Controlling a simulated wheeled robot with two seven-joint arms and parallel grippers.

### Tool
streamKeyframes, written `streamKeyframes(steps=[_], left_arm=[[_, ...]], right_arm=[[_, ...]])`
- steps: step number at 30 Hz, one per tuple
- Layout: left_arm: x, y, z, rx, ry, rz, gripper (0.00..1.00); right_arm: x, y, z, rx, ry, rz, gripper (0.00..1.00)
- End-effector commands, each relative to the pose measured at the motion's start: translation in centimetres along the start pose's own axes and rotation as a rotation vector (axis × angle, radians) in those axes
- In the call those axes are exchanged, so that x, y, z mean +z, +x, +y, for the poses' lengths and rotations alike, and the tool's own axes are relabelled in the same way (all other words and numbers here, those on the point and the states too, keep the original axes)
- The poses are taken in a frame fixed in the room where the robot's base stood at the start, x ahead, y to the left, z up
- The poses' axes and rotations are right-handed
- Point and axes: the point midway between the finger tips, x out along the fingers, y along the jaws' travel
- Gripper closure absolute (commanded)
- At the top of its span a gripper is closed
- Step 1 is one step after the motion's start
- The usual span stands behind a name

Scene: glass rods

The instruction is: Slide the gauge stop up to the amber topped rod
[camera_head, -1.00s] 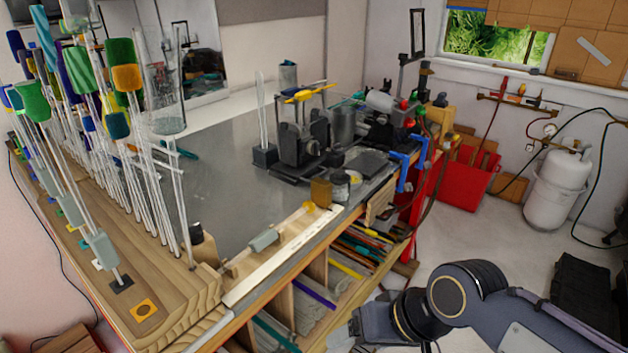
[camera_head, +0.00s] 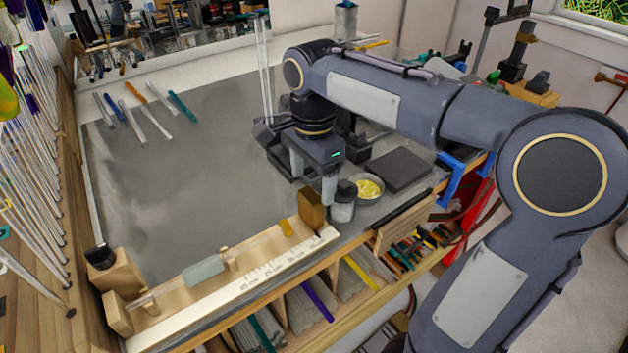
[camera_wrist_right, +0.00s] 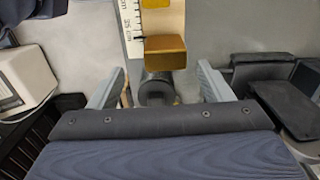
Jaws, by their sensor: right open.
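The wooden gauge (camera_head: 215,290) with a white printed scale lies along the bench's front edge. A glass rod lies in it, with a grey-green sleeve (camera_head: 203,271) and an amber top (camera_head: 286,228) at its right end. A brown block, seemingly the gauge stop (camera_head: 312,209), stands just right of the amber top with a small gap. The block also shows in the right wrist view (camera_wrist_right: 165,52), with amber (camera_wrist_right: 155,4) beyond it. My right gripper (camera_head: 313,181) is open, fingers down, behind the block. A dark round part (camera_wrist_right: 157,88) shows between its fingers. My left gripper is not in view.
A dark-lidded jar (camera_head: 343,200) and a dish of yellow bits (camera_head: 369,189) stand close right of my gripper. A dark flat pad (camera_head: 401,169) lies beyond. Several rods (camera_head: 134,114) lie at the back left. The bench's middle (camera_head: 190,190) is clear.

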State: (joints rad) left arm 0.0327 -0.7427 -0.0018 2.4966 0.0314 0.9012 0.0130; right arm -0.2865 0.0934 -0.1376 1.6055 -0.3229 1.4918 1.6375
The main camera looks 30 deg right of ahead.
Motion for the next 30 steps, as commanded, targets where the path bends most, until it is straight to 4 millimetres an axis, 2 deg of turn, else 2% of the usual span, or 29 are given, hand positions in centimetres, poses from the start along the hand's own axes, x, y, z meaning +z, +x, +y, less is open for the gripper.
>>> streamKeyframes(steps=[5, 18, 22, 30], left_arm=[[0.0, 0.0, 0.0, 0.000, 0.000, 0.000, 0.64], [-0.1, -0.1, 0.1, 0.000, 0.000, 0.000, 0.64], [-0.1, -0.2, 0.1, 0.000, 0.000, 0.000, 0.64], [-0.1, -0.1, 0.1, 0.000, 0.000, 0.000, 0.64]], right_arm=[[0.0, 0.6, -0.4, 0.013, 0.039, 0.014, 0.27], [-0.1, 6.9, -0.3, 0.012, 0.037, 0.013, 0.27], [-0.1, 7.7, -0.3, 0.010, 0.037, 0.012, 0.27], [-0.1, 7.8, -0.3, 0.009, 0.036, 0.012, 0.29]])
